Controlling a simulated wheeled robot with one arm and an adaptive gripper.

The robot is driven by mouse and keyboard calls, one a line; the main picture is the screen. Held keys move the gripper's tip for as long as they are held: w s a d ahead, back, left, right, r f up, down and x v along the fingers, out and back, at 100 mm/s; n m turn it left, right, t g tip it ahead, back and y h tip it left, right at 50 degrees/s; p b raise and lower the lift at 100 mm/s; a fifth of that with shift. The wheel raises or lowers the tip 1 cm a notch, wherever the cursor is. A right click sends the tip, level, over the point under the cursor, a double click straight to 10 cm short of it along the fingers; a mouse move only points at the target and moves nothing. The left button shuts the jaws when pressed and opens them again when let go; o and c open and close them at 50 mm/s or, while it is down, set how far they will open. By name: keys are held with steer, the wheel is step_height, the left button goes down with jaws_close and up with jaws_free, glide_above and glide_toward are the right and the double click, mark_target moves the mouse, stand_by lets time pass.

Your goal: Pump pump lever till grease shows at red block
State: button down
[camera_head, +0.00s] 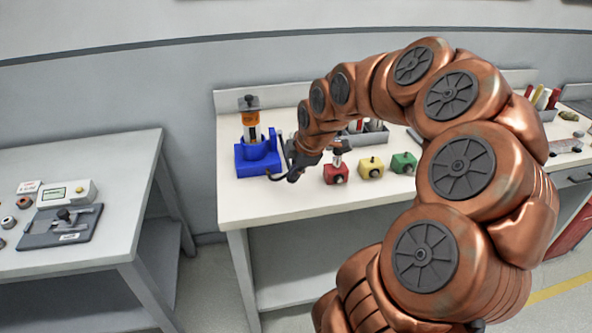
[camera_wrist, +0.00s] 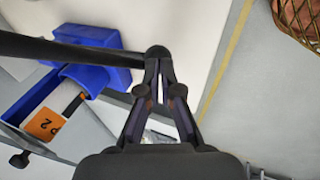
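The blue pump (camera_head: 258,156) with an orange reservoir (camera_head: 250,118) stands at the left end of the workbench. Its black pump lever (camera_head: 280,178) reaches right to my gripper (camera_head: 294,176). In the wrist view the lever (camera_wrist: 75,50) crosses from the left edge to a round knob. My gripper (camera_wrist: 158,72) has its fingertips drawn together at that knob and looks shut on it. The red block (camera_head: 336,175) stands right of my gripper, with a metal fitting (camera_head: 337,154) on top. No grease can be made out on it at this size.
A yellow block (camera_head: 371,168) and a green block (camera_head: 403,163) stand right of the red one. A grey bin (camera_head: 368,137) lies behind, partly hidden by my arm. A separate table (camera_head: 90,165) at left holds a gauge device (camera_head: 68,193). Floor shows between the tables.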

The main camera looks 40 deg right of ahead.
steer(key=v, duration=1.4)
steer(key=shift+w+r+b, duration=0.15)
steer(key=shift+w+b, duration=0.15)
steer(key=shift+w, duration=0.05)
steer(key=s+a+f+m+g, duration=0.1)
steer(key=s+a+f+m, duration=0.15)
steer(key=a, duration=0.55)
steer(key=s+a+f+m+g, duration=0.1)
steer(key=s+a+f+g, duration=0.15)
steer(key=a, duration=0.45)
steer(key=s+a+f+m+g, duration=0.1)
steer(key=s+a+f+m, duration=0.3)
steer(key=s, duration=0.4)
steer(key=s+a+f+m+g, duration=0.2)
steer(key=s+a+f+m, duration=0.3)
steer(key=s, duration=0.3)
steer(key=shift+f, duration=0.45)
steer(key=shift+w+d+m, duration=0.1)
steer(key=shift+d+m, duration=0.05)
steer(key=shift+m, duration=0.1)
